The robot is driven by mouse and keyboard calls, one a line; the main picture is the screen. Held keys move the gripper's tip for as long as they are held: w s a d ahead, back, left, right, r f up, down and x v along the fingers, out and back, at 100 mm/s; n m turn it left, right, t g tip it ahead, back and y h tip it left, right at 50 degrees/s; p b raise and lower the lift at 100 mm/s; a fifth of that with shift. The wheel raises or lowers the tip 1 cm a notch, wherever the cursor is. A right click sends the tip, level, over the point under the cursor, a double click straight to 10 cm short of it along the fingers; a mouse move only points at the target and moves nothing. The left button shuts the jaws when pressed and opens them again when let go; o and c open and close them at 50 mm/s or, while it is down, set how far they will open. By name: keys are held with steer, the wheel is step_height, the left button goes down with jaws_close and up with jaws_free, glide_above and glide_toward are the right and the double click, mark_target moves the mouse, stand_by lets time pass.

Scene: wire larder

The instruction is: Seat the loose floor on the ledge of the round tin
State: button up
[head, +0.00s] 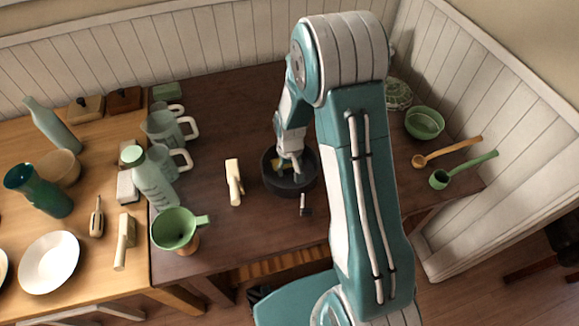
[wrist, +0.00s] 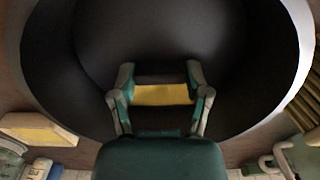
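The round tin (head: 268,183) is a dark, wide, round vessel on the brown table. Its dark wall (wrist: 48,60) surrounds the wrist view. My gripper (head: 290,166) reaches down inside the tin. In the wrist view its two fingertips (wrist: 160,88) stand against the two ends of a yellow piece (wrist: 161,95), with no clear gap. The yellow piece appears to be the grip of the loose floor (wrist: 165,35), a dark round surface in the tin. Dark on dark hides the ledge, and I cannot tell whether the floor lies level or touches it.
A cream block (head: 233,182) stands left of the tin, and a small dark-and-white item (head: 305,205) lies in front. Mugs (head: 160,128), a bottle (head: 150,178) and a green funnel (head: 176,230) stand farther left. A green bowl (head: 424,122) and ladles (head: 462,170) are right of my arm.

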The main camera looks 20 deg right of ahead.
mark_target(290, 168)
steer(key=shift+o, duration=0.5)
steer(key=shift+r, duration=1.5)
steer(key=o, duration=0.4)
